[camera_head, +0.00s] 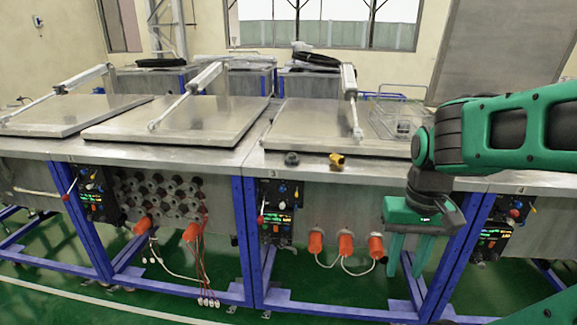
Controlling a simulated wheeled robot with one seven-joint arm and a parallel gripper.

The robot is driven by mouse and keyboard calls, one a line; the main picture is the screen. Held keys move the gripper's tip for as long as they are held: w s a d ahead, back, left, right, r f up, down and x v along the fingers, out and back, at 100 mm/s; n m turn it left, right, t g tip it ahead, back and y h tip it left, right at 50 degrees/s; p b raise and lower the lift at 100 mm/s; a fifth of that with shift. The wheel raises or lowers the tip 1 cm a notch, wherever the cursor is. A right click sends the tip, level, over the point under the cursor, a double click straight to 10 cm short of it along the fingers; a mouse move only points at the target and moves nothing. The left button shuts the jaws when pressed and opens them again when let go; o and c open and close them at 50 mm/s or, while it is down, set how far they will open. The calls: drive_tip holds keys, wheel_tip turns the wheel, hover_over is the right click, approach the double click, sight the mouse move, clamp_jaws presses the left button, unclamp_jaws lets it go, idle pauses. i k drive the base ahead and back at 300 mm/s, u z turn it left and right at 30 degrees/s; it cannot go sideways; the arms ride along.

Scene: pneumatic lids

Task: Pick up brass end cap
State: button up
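A small brass end cap (337,160) lies on the front ledge of the metal workbench, just in front of the middle-right steel lid. My gripper (405,273) hangs from my green and black arm at the right, pointing down in front of the bench. It is lower than the benchtop and to the right of the brass cap, well apart from it. Its two green fingers are spread apart with nothing visible between them.
A dark round fitting (291,159) sits on the ledge left of the brass cap. Steel lids (172,121) with pneumatic cylinders (349,84) cover the bench. Orange plugs (346,245) hang on the front.

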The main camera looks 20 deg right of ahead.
sight(338, 160)
drive_tip(key=u, duration=1.5)
drive_tip(key=k, duration=1.2)
drive_tip(key=z, duration=0.95)
drive_tip(key=i, duration=1.5)
drive_tip(key=u, duration=0.05)
